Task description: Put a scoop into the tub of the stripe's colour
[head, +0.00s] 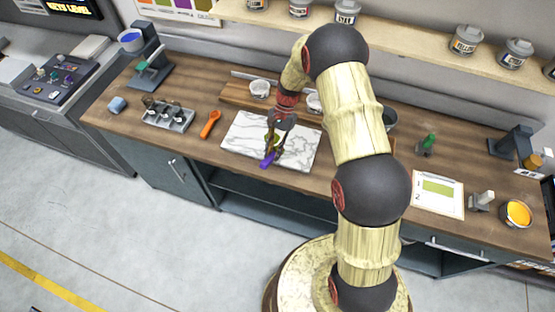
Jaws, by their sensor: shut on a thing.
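My gripper (273,149) points down over the white marble slab (300,148) in the middle of the bench. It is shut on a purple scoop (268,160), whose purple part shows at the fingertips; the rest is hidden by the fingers. A small yellow-green patch (275,138) shows between the fingers; I cannot tell what it is. An orange scoop (210,124) lies left of the slab. Small white tubs stand behind the slab, one on the left (260,89) and one (314,102) partly hidden by my arm. A white card (437,194) on the right bears a green stripe (438,187).
A metal holder (168,115) and a blue cup (117,105) stand on the left. A dark tub (390,119) stands behind my arm. An open tub of orange ink (517,213) is at far right. A shelf (400,35) with labelled tins runs along the back.

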